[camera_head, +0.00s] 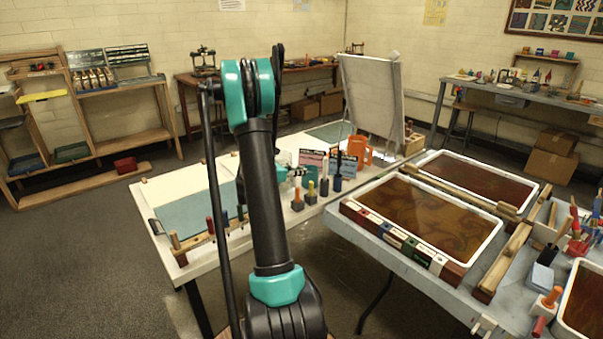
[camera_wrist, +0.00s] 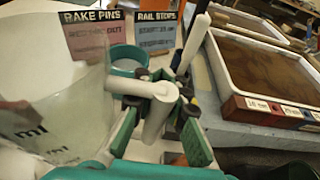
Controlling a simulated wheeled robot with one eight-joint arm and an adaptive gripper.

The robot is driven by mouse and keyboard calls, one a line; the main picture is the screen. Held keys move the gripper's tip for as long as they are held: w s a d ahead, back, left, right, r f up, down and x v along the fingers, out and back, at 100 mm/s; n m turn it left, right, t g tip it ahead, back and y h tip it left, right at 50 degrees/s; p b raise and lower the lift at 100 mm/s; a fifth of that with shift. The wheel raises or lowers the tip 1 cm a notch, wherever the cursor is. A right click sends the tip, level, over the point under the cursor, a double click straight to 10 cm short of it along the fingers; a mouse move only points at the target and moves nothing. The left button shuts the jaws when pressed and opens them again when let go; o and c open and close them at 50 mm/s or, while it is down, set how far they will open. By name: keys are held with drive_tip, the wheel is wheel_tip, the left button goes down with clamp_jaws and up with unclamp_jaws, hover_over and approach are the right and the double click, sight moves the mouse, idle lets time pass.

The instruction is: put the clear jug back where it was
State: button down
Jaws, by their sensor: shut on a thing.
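The clear jug (camera_wrist: 50,112) fills the left of the wrist view, see-through with dark "ml" marks on its wall. Its pale handle (camera_wrist: 153,118) lies between the green fingers of my gripper (camera_wrist: 160,130), which is shut on it. In the head view my gripper (camera_head: 285,174) is partly hidden behind my arm, over the far side of the white table (camera_head: 165,185).
Cards marked "RAKE PINS" (camera_wrist: 90,40) and "RAIL STOPS" (camera_wrist: 156,30) stand behind the jug, near a teal ring-like rim (camera_wrist: 128,56). An orange jug (camera_head: 359,150), small handled tools (camera_head: 311,192) and an easel board (camera_head: 372,98) are nearby. A marbling tray (camera_head: 487,247) lies right.

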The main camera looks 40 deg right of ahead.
drive_tip(key=shift+w+d+f, duration=1)
drive_tip(key=shift+w+d, duration=0.15)
drive_tip(key=shift+w, duration=0.1)
drive_tip(key=shift+f, duration=0.1)
drive_tip(key=c, duration=1.5)
unclamp_jaws()
drive_tip(key=shift+a+f, duration=0.1)
drive_tip(key=v, duration=1.7)
drive_tip(key=shift+a, duration=0.1)
